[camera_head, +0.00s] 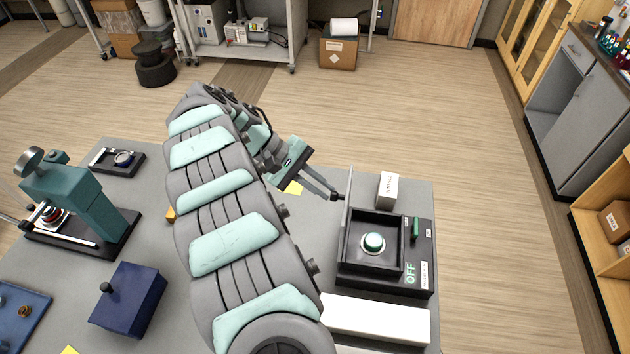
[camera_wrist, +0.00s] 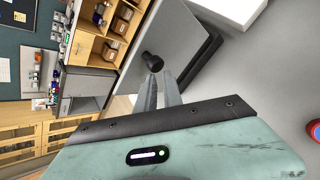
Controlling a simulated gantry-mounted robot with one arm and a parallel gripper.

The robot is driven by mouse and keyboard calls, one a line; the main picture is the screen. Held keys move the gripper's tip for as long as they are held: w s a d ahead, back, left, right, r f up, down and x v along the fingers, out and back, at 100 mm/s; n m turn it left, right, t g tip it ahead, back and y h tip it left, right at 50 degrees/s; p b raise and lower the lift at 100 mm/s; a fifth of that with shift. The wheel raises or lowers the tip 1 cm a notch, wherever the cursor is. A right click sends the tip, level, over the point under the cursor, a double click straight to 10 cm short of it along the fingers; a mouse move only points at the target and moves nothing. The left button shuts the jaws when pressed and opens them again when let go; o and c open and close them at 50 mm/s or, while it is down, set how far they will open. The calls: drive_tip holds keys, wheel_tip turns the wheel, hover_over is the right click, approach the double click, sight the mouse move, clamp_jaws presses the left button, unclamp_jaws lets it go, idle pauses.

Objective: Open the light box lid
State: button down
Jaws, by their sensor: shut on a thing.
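The light box (camera_head: 418,278) is a black box at the right of the table. Its open well shows a round green-and-white button (camera_head: 373,243), with a green lever (camera_head: 415,228) and a green "OFF" label on the right panel. The lid (camera_head: 346,212) stands about upright along the box's left edge, seen nearly edge-on; its grey face shows in the wrist view (camera_wrist: 182,38). My gripper (camera_head: 335,196) is at the lid's left side, its fingers closed on a black knob (camera_wrist: 152,62) on the lid's face.
A small white labelled box (camera_head: 387,190) stands behind the light box, and a long white block (camera_head: 375,320) lies in front. A blue box (camera_head: 128,299) and a teal press (camera_head: 85,200) stand at the left. Bare table lies left of the lid.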

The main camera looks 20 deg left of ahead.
drive_tip(key=shift+s+d+f+g, duration=0.15)
drive_tip(key=shift+s+d+g, duration=0.15)
drive_tip(key=shift+s, duration=0.3)
drive_tip(key=c, duration=1.9)
unclamp_jaws()
drive_tip(key=shift+o, duration=0.8)
drive_tip(key=shift+s+f, duration=0.2)
drive_tip(key=shift+s, duration=0.15)
drive_tip(key=o, duration=0.5)
drive_tip(key=shift+w+a+r, duration=0.1)
drive_tip(key=shift+w, duration=0.05)
